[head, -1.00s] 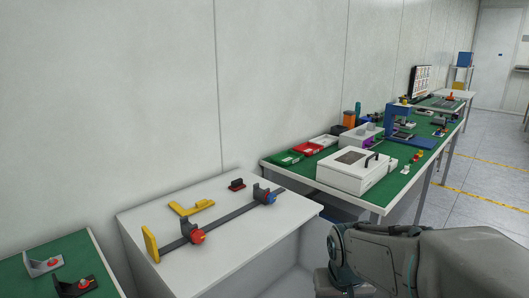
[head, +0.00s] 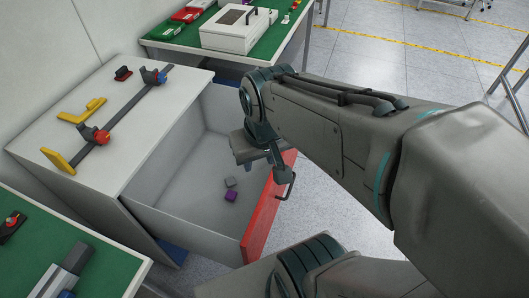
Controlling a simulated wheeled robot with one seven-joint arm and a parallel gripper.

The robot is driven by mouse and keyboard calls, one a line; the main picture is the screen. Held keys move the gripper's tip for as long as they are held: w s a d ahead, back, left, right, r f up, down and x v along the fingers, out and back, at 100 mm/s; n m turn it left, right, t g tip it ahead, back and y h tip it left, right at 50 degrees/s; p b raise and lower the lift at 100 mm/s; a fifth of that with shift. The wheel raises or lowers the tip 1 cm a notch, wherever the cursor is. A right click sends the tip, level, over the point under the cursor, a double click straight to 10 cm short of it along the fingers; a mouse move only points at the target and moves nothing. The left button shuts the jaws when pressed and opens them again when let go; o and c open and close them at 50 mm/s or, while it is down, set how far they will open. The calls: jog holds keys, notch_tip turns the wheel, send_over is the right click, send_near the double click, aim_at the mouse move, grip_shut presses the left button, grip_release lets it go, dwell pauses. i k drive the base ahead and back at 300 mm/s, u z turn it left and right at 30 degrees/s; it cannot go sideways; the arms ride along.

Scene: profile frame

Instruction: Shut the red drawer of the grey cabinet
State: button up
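The grey cabinet (head: 135,103) stands at the left, with its drawer pulled far out toward the right. The drawer has a red front (head: 262,225) and pale grey walls (head: 183,232). A dark bar handle (head: 291,187) sticks out from the red front. My gripper (head: 281,172) hangs at the far part of the red front, close to the handle. My arm hides the far end of the drawer.
A grey block (head: 231,182) and a purple block (head: 232,196) lie inside the drawer. A rail with clamps (head: 120,120) and yellow parts lies on the cabinet top. Green-topped tables stand behind (head: 282,30) and at the lower left (head: 100,268). Open floor lies at right.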

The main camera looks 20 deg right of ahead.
aim_at(177, 194)
jog(key=u, duration=0.05)
jog(key=k, duration=1.2)
jog(key=z, duration=0.6)
jog(key=i, duration=1.3)
jog(key=u, duration=0.25)
jog(key=k, duration=0.3)
jog(key=u, duration=0.05)
